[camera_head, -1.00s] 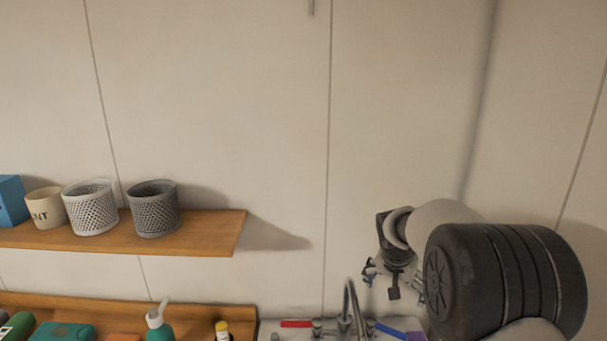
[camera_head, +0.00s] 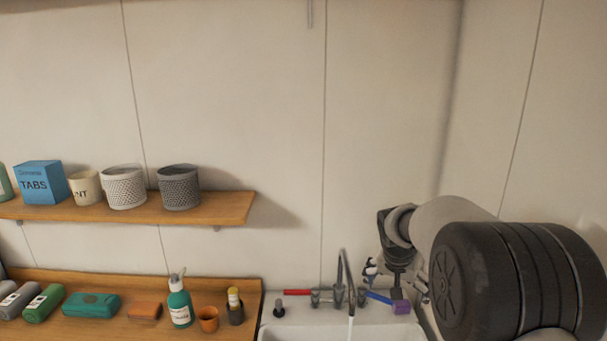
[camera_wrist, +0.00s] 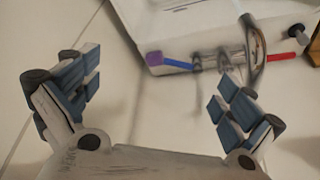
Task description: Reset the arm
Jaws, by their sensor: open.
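My gripper (camera_wrist: 155,98) is open and empty in the wrist view, its two blue-padded fingers spread wide apart. In the head view my gripper (camera_head: 397,277) hangs at the lower right, partly hidden by my dark wrist and arm links. It is in front of the wall and near the right side of the sink (camera_head: 385,332). The faucet (camera_head: 341,285) stands left of it, with a thin stream below its spout.
The wooden counter (camera_head: 255,300) holds a green pump bottle (camera_head: 180,305), an orange cup (camera_head: 208,319) and other goods. A shelf (camera_head: 230,207) above carries baskets and a blue box (camera_head: 40,183). The wall between is bare.

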